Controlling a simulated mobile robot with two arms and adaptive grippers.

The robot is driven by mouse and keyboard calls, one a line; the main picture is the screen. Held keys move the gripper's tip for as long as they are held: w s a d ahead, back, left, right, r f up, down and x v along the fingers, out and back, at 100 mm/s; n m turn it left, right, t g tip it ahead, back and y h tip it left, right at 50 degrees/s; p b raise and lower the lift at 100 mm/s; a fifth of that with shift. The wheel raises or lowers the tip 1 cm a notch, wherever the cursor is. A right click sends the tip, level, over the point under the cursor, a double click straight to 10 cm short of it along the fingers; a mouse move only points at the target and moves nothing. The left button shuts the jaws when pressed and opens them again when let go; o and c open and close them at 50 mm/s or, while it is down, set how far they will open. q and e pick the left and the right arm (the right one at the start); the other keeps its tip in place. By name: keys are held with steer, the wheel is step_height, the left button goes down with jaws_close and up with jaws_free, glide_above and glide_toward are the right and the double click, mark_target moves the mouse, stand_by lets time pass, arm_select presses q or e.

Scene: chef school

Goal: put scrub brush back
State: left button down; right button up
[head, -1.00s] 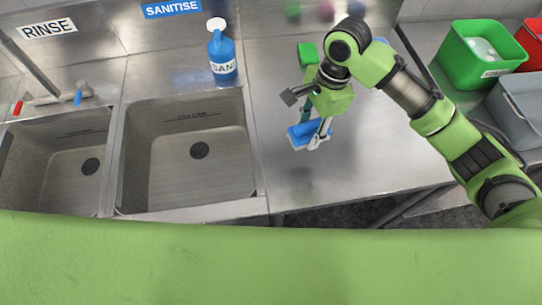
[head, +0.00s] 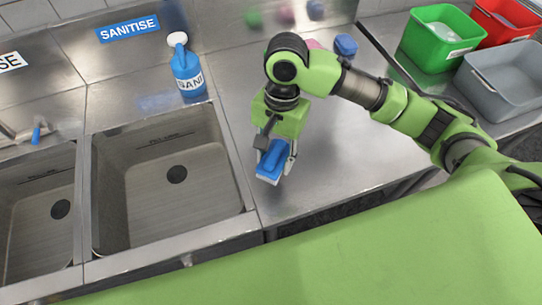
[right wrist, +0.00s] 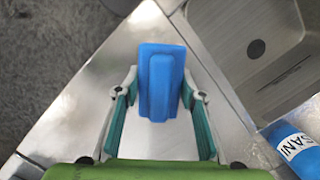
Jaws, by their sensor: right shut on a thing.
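The scrub brush (head: 270,163) is blue with a pale underside. My right gripper (head: 275,158) is shut on it, with a finger on each side, over the steel counter just right of the sink. In the right wrist view the brush (right wrist: 160,82) lies between the two fingers of the gripper (right wrist: 160,97), with its flat blue back and raised ridge facing the camera. I cannot tell whether its underside touches the counter. My left gripper is not in view.
A blue sanitiser bottle (head: 187,77) stands behind the sink (head: 160,180). Green (head: 428,52), red (head: 482,30) and grey (head: 490,95) bins stand at the right. A blue piece (head: 345,46) sits at the counter's back. The counter right of the gripper is clear.

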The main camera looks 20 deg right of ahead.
steer(key=w+f, duration=0.4)
steer(key=f, duration=0.1)
steer(key=shift+w+d+f+p, duration=0.25)
steer(key=shift+w+d+p, duration=0.1)
steer(key=shift+d+p, duration=0.05)
steer(key=f, duration=0.1)
steer(key=f+p, duration=0.1)
steer(key=f, duration=0.1)
steer(key=shift+w, duration=0.2)
steer(key=shift+f, duration=0.3)
steer(key=shift+f, duration=0.15)
steer(key=o, duration=1)
steer(key=shift+o, duration=0.4)
step_height(320, 180, up, 12)
steer(key=w+d+b, duration=0.1)
steer(key=b, duration=0.1)
steer(key=shift+w+d, duration=0.15)
steer(key=shift+w, duration=0.1)
steer(key=shift+s, duration=0.1)
